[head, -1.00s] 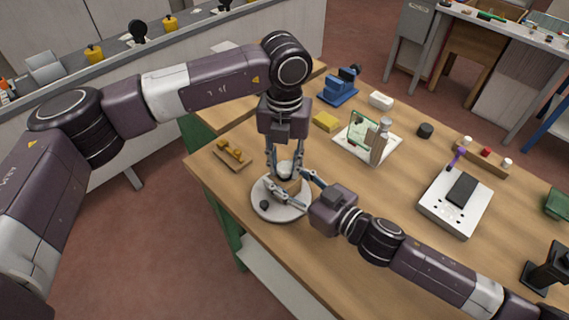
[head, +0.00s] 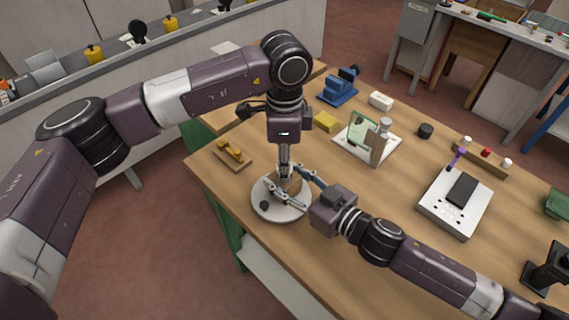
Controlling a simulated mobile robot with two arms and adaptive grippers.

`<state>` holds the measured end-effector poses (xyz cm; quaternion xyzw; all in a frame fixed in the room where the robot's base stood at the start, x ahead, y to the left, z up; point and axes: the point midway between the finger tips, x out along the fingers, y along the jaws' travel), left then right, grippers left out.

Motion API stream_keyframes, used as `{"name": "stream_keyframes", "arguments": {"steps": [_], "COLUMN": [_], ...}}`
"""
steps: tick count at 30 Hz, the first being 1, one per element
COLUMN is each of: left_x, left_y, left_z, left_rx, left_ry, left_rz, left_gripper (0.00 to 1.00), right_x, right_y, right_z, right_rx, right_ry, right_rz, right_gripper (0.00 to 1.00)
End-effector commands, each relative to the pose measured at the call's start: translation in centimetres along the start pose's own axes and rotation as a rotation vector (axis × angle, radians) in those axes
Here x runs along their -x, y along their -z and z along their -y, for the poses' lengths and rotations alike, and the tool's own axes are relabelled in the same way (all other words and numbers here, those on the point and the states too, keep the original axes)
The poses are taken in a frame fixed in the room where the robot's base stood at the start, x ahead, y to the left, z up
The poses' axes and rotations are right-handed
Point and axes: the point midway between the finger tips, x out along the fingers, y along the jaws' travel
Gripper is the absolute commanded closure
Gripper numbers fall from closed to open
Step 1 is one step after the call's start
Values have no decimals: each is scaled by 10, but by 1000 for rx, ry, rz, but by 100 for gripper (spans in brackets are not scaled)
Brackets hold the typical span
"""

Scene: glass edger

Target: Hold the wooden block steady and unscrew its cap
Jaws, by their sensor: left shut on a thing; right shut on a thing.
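The wooden block (head: 292,186) stands on a round pale plate (head: 283,213) near the table's front left edge. My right gripper (head: 288,192) comes in from the right and is shut on the block, low down. My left gripper (head: 284,173) points straight down from above and is shut on the cap at the block's top. The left fingers show nearly edge-on and hide most of the cap, so I cannot tell whether it is still seated on the block.
A small wooden rack with brass pieces (head: 233,154) lies left of the plate. Behind are a yellow block (head: 326,122), a blue device (head: 338,92) and a white tray with a glass piece (head: 348,145). A white control box (head: 453,205) sits at right.

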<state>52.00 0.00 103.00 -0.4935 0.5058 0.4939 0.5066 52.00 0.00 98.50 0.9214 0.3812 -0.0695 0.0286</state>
Motion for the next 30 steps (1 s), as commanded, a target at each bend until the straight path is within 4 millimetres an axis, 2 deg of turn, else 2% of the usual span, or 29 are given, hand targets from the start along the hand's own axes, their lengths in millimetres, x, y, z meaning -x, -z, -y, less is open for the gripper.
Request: {"name": "stream_keyframes", "arguments": {"steps": [4, 9, 14, 23, 24, 27, 30], "left_x": [0, 1, 1, 1, 1, 1, 0], "left_y": [9, 7, 3, 2, 1, 1, 0], "left_z": [0, 0, 0, 1, 1, 1, 0], "left_rx": [183, 310, 369, 373, 373, 373, 373], "left_ry": [9, 6, 1, 2, 2, 2, 1], "left_rz": [-11, -13, -9, -8, -7, -6, -4], "left_gripper": [100, 100, 100, 100, 70, 59, 57], "right_x": [0, 0, 0, 0, 0, 0, 0], "right_y": [0, 0, 0, 0, 0, 0, 0], "right_z": [2, 4, 4, 4, 4, 3, 2], "right_rx": [-1, -2, -3, -3, -3, -3, -2], "right_ry": [4, 7, 8, 8, 8, 6, 4], "right_rz": [0, -1, -1, -1, -1, -1, 0], "right_gripper": [100, 100, 100, 100, 100, 100, 100]}}
